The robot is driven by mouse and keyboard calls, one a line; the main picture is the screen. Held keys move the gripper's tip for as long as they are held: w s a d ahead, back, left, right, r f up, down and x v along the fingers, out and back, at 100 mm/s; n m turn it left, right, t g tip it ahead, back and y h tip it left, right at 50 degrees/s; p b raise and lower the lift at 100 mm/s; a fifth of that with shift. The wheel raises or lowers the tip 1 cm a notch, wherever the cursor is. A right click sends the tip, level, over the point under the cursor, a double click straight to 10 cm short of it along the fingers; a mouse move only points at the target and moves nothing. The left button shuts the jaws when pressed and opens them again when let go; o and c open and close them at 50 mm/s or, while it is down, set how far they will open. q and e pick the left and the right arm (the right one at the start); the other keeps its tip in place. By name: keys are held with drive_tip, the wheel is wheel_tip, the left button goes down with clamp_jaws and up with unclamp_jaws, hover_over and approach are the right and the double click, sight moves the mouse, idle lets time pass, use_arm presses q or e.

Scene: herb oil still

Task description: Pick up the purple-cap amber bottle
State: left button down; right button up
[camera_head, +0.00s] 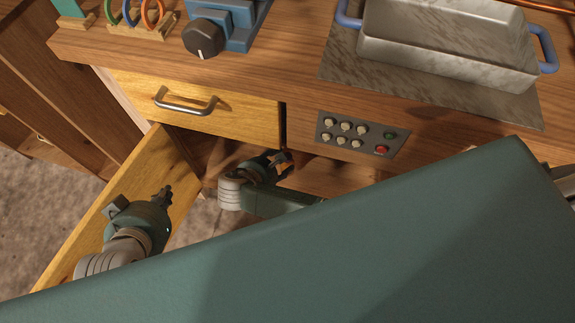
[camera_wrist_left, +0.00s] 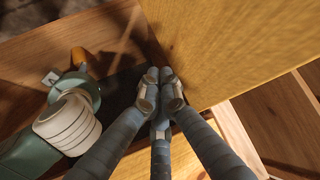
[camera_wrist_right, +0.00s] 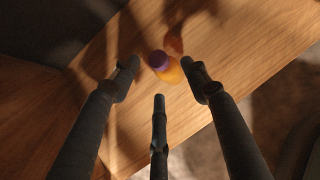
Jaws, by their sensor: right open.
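The purple-cap amber bottle (camera_wrist_right: 171,72) shows in the right wrist view, its purple cap (camera_wrist_right: 157,60) facing the camera. It stands on a wooden cabinet floor, between the spread fingertips of my right gripper (camera_wrist_right: 160,78). I cannot tell whether they touch it. In the head view my right gripper (camera_head: 283,163) reaches into the cabinet under the counter, and the bottle cannot be made out clearly. My left gripper (camera_head: 166,192) is beside the open door; in the left wrist view its fingers (camera_wrist_left: 160,88) are together, with nothing visible between them.
The open yellow cabinet door (camera_head: 105,220) stands at the left. A drawer (camera_head: 235,118) with a metal handle is above the cabinet opening. A button panel (camera_head: 355,136) is on the counter front. My teal body hides the lower right.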

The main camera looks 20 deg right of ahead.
sight(285, 165)
drive_tip(key=b+x, duration=0.3)
drive_tip(key=x, duration=0.2)
drive_tip(key=shift+w+f, duration=0.1)
use_arm(q)
drive_tip(key=w+d+r+t+h, duration=0.1)
drive_tip(key=w+d+r+t, duration=0.1)
drive_tip(key=w+r+t, duration=0.2)
drive_tip(key=w+d+r+t+h, duration=0.1)
drive_tip(key=w+r+t, duration=0.3)
drive_tip(key=r, duration=0.6)
drive_tip(key=shift+w+d+r, duration=0.15)
drive_tip(key=shift+d+r, duration=0.1)
drive_tip(key=shift+d, duration=0.25)
use_arm(e)
drive_tip(key=shift+c, duration=0.5)
clamp_jaws()
